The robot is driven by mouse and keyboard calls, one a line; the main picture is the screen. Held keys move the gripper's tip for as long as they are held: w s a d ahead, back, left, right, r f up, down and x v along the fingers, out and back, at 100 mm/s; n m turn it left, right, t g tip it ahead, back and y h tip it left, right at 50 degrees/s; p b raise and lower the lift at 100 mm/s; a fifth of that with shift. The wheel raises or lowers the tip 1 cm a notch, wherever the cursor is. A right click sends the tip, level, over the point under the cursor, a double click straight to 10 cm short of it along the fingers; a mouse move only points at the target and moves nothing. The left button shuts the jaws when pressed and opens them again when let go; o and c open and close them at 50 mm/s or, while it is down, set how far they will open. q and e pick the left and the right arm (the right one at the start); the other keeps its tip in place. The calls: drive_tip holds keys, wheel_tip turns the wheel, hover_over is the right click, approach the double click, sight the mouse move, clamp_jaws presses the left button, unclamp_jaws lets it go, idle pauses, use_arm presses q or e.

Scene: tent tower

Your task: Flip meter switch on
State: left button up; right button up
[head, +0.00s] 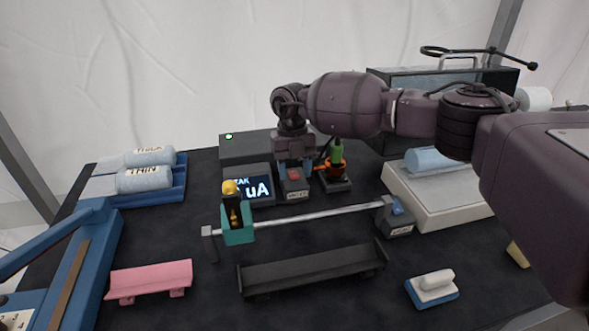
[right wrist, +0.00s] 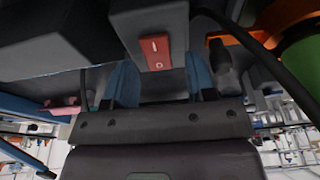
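The meter switch is a red rocker (head: 294,174) on a small dark box (head: 296,195) with a label on its front. In the right wrist view the red rocker (right wrist: 156,50) shows a line and a circle mark, close in front of the fingers. Beside the box, the meter display (head: 262,189) is lit and reads "uA", partly hidden by a yellow-topped piece. My right gripper (head: 293,162) points down right at the switch box. Its blue fingers (right wrist: 161,82) are spread apart with nothing held between them; contact with the rocker cannot be told. My left gripper is not in view.
A green and orange piece (head: 336,160) stands just right of the switch box. A metal rail (head: 310,215) with a teal carriage (head: 238,236) lies in front. A blue tray (head: 180,186) holds rolls at left. A pale platform (head: 440,195) stands at right.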

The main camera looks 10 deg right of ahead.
sight(292, 171)
drive_tip(key=v, duration=1)
drive_tip(key=shift+r, duration=0.45)
drive_tip(key=shift+f, duration=0.1)
